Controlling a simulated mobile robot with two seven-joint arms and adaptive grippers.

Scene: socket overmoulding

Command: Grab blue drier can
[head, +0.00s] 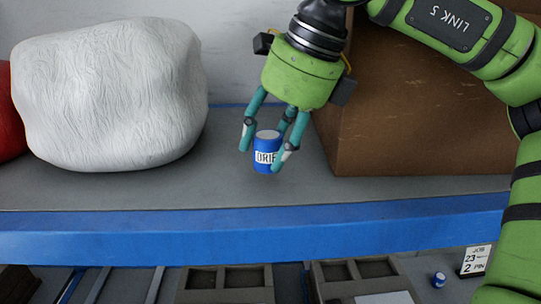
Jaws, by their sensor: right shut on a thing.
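The blue drier can (266,160) is a small upright cylinder with a pale top and a white label whose visible letters read "DRIE". It is on or just above the grey shelf, near the blue front edge; I cannot tell if it touches the shelf. My right gripper (268,154) comes down from above, its teal fingers shut around the can and hiding part of the label. My left gripper is not in view.
A large white wrinkled bundle (110,95) lies left on the shelf (225,190), with a red object (8,125) beside it. A brown box (420,110) stands right. Below the blue edge (200,236) are grey trays (228,278), a small blue can (438,280) and a "JOB" card (475,261).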

